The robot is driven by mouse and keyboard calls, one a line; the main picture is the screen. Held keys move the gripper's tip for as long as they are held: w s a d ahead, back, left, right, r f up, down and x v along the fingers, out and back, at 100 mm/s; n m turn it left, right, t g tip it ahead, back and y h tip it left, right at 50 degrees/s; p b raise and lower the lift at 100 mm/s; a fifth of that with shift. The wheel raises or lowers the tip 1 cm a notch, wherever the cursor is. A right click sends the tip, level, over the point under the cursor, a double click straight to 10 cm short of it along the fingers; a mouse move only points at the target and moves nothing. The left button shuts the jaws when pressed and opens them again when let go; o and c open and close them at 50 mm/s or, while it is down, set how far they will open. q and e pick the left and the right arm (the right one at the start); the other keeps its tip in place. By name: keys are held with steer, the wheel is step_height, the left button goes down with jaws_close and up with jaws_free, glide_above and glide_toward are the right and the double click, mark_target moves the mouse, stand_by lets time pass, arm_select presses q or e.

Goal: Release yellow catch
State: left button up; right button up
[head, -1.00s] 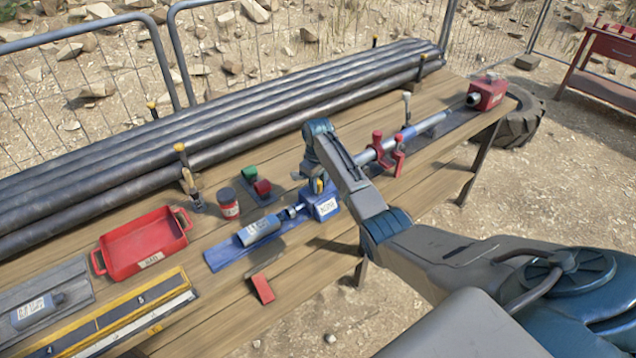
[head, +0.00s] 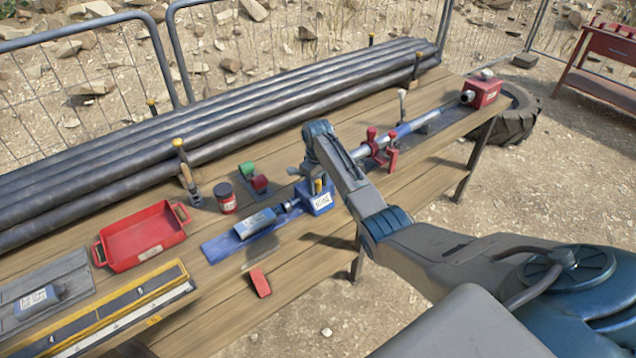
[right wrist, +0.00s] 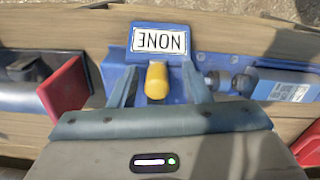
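The yellow catch (right wrist: 157,80) stands up from a blue block labelled NONE (right wrist: 157,42) in the right wrist view. The catch also shows small in the head view (head: 318,186), on the blue block (head: 320,203). My right gripper (right wrist: 158,82) is open, with one finger on each side of the catch and a gap on both sides. In the head view my right gripper (head: 310,180) is over the block, partly hidden by its own arm. My left gripper is not in view.
A blue-grey cylinder (head: 256,223) lies on a blue plate left of the block. Red clamps (head: 381,145) hold a metal rod at the right. A red tray (head: 140,240), a red wedge (head: 260,283) and a jar (head: 225,199) are on the wooden table. Pipes (head: 90,178) line the back.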

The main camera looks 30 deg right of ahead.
mark_target(318, 181)
steer(key=shift+d, duration=0.15)
steer(key=shift+r, duration=0.45)
step_height(318, 181, up, 9)
steer(key=b, duration=0.2)
steer(key=shift+f+b, duration=0.15)
steer(key=shift+b, duration=0.25)
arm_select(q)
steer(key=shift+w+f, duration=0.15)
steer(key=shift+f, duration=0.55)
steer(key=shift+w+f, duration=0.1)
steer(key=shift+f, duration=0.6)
arm_select(e)
steer(key=shift+r, duration=0.65)
